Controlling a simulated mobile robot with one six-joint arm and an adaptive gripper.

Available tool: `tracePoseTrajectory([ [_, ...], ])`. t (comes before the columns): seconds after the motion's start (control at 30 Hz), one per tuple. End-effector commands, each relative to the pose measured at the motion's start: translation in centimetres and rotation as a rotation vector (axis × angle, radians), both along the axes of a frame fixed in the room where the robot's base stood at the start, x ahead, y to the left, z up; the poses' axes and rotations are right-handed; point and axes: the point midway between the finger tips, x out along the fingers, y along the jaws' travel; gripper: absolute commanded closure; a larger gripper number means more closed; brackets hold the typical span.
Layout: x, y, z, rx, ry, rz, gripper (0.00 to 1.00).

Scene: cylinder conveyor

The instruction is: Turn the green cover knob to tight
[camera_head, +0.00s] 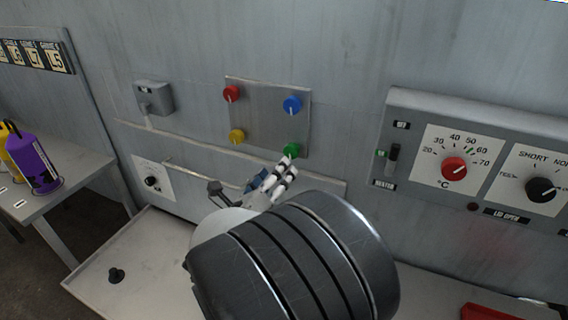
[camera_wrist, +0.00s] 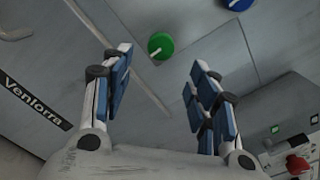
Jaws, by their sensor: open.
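The green cover knob (camera_head: 292,151) is at the lower right of a square metal plate on the grey wall panel. In the wrist view the green knob (camera_wrist: 161,46) shows a white pointer line aimed to the lower left. My gripper (camera_head: 283,172) is just in front of and below the knob in the head view, partly hidden by my own arm. In the wrist view my gripper (camera_wrist: 160,72) has its two fingers spread wide, with the knob beyond and between the fingertips. The fingers look apart from the knob.
A red knob (camera_head: 231,93), a blue knob (camera_head: 292,104) and a yellow knob (camera_head: 237,136) share the plate (camera_head: 262,115). A heater control box (camera_head: 440,110) juts out at right. A thin rail (camera_head: 220,152) runs below the plate. Purple bottle (camera_head: 35,165) stands far left.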

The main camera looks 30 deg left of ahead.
Motion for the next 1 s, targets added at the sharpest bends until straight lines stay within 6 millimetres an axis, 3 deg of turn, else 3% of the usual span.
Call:
tracePoseTrajectory([
  [0.1, -1.7, -0.2, 0.0, 0.000, 0.000, 0.001, 0.46],
  [0.33, -2.8, -0.4, 0.0, 0.000, -0.001, -0.002, 0.46],
  [0.83, -2.7, -0.4, 0.1, -0.002, 0.001, 0.000, 0.46],
  [1.0, -0.3, -1.6, 1.8, -0.083, 0.040, 0.045, 0.46],
])
